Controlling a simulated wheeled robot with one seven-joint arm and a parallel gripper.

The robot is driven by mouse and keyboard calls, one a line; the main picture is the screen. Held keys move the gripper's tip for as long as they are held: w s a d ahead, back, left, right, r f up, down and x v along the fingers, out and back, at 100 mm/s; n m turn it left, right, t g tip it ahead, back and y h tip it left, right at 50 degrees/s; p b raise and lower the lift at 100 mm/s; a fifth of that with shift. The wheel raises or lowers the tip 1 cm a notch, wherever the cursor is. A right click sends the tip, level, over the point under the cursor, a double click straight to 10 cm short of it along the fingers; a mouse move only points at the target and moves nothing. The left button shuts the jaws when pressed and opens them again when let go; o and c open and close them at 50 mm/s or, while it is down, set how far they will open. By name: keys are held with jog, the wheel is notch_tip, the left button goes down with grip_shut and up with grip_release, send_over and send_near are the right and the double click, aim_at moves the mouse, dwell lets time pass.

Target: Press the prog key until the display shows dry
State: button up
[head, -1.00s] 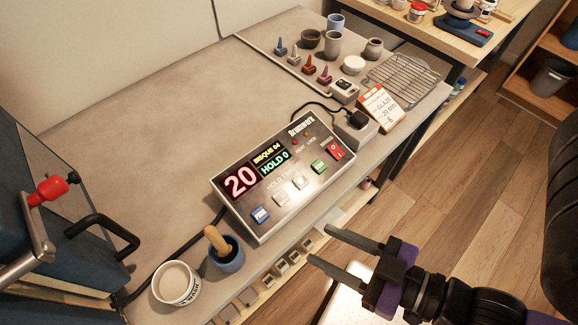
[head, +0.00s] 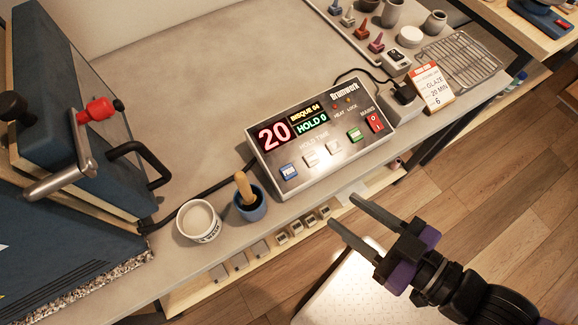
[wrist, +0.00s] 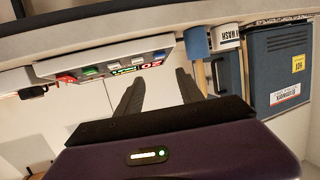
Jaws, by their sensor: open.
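The controller box (head: 320,138) sits on the grey bench in the head view; it also shows upside down in the wrist view (wrist: 105,65). Its display (head: 293,128) reads a red 20, a yellow "BISQUE 04" and a green "HOLD 0". A blue key (head: 289,172), probably the prog key, is at its lower left; its lettering is too small to read surely. My gripper (head: 343,214) is open and empty, in front of the bench edge, apart from the box.
A blue pot with a wooden-handled tool (head: 249,202) and a white wash cup (head: 198,221) stand left of the box. A blue kiln (head: 80,130) with a red-knobbed latch is at far left. A glaze card (head: 434,88) and wire rack (head: 460,60) are at right.

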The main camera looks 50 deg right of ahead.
grip_shut()
dwell(1.6)
